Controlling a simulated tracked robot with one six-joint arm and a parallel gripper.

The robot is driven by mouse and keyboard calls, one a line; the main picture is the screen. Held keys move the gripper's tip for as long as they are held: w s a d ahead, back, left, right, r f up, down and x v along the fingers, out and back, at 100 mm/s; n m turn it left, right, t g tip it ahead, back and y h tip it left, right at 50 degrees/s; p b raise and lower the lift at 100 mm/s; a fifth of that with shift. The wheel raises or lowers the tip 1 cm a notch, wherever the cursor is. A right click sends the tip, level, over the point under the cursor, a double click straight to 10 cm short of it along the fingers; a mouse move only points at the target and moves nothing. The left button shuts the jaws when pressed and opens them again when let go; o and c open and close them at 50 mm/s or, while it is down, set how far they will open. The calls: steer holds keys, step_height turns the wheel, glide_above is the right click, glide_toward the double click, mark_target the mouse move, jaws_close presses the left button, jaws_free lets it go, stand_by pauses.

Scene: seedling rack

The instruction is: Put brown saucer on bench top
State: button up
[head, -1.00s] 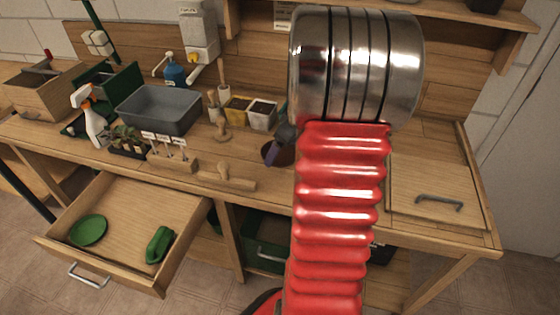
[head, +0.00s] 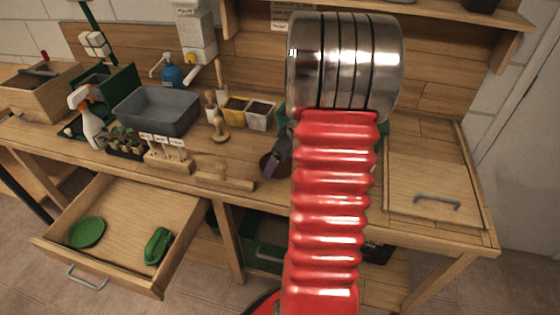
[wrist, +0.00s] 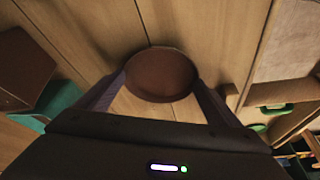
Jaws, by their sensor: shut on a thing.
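The brown saucer (wrist: 160,75) is round and shallow. In the wrist view it sits between the two fingers of my gripper (wrist: 160,88), which is shut on it by the rim. In the head view my gripper (head: 272,166) and part of the saucer (head: 265,161) show just left of my red arm, over the front part of the bench top (head: 240,146). The arm hides the rest. Bare wooden planks show around the saucer in the wrist view. I cannot tell whether the saucer touches the bench.
A wooden float (head: 224,180) lies left of my gripper, with a wooden stamp (head: 220,132) behind it. A yellow pot (head: 235,110) and a white pot (head: 261,116) stand further back. A grey basin (head: 157,111) is further left. The open drawer (head: 150,200) juts out below, holding green things.

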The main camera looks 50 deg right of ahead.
steer(key=o, duration=0.9)
steer(key=v, duration=1.2)
steer(key=shift+r, duration=0.1)
